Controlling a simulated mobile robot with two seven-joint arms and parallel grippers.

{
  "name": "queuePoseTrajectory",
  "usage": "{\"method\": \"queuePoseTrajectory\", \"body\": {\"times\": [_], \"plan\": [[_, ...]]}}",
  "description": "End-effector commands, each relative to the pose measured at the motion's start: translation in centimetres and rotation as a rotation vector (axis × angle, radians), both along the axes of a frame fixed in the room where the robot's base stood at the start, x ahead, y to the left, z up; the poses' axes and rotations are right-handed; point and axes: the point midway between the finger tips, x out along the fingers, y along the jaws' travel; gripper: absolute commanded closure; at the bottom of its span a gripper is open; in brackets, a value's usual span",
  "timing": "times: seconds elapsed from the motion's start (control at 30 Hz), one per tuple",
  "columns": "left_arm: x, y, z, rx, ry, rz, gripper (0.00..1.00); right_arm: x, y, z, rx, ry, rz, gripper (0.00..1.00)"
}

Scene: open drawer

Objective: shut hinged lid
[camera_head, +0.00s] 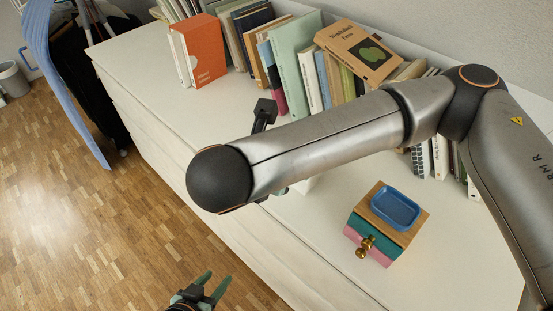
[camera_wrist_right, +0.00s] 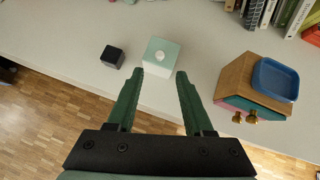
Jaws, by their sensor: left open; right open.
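A small mint-topped box (camera_wrist_right: 163,49) with a pale round spot or knob stands on the white dresser top in the right wrist view. I cannot tell whether its top is a hinged lid or how far it is open. My right gripper (camera_wrist_right: 160,73) is open, its green fingers pointing at the near side of this box, nothing held. In the head view my right arm hides most of that spot; only a pale bit of the box (camera_head: 304,185) shows. My left gripper (camera_head: 218,278) is open and empty, over the floor in front of the dresser.
A wooden drawer box (camera_head: 408,235) with brass knobs carries a blue tray (camera_head: 397,208) on the dresser (camera_head: 315,240). A black cube (camera_wrist_right: 112,56) stands left of the mint box in the wrist view. Books (camera_head: 293,60) line the wall side.

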Motion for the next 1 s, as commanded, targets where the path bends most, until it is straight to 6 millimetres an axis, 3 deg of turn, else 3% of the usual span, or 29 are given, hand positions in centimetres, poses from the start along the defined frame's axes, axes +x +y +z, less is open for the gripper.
{"method": "queuePoseTrajectory", "body": {"times": [0.1, 0.3, 1.0], "plan": [[0.3, 0.0, 0.4, -0.001, -0.011, 0.002, 0.50, -1.2, 0.8, 1.6, -0.002, -0.005, 0.004, 0.48], [0.3, 0.2, 0.2, 0.003, -0.009, 0.004, 0.50, -2.5, 1.5, 2.8, 0.001, 0.000, 0.001, 0.48], [-0.2, 0.2, 0.1, 0.002, 0.002, 0.006, 0.50, -2.7, 1.5, 3.0, 0.000, 0.001, 0.000, 0.48]]}}
